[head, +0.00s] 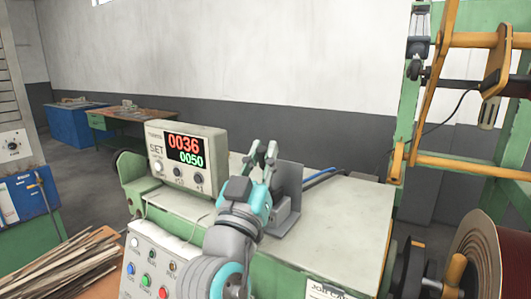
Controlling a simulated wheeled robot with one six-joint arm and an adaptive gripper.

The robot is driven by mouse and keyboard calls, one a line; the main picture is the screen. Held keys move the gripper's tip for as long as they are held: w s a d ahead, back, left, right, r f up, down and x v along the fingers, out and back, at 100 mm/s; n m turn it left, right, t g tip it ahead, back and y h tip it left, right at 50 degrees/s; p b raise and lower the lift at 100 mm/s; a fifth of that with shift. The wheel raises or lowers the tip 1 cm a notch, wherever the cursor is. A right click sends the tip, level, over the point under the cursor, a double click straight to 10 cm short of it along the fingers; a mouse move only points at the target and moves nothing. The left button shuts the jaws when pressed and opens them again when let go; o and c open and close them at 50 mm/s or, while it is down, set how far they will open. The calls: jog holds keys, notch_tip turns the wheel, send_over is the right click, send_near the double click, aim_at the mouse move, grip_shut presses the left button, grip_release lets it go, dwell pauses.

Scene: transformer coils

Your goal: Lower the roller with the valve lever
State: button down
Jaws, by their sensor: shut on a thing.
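My gripper (265,152) is at the middle of the head view, over the light machine top and beside an upright grey plate (289,190). Its fingers are shut on the valve lever, which is small and mostly hidden by the fingers and wrist. A blue hose (320,177) runs from behind the plate. At the upper right is an orange frame (435,90) on a green post, with a dark horizontal bar that may be the roller (465,87). I cannot tell the roller's exact height.
A control box (186,160) showing 0036 and 0050 stands left of my gripper. A button panel (150,268) is in front. A large wire coil (490,255) is at the lower right. The right part of the machine top (350,220) is clear.

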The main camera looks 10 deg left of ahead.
dwell(0.4)
jog(key=c, duration=1.1)
grip_release()
jog(key=shift+o, duration=0.2)
jog(key=shift+s, duration=0.1)
jog(key=v, duration=1.2)
jog(key=shift+f, duration=0.15)
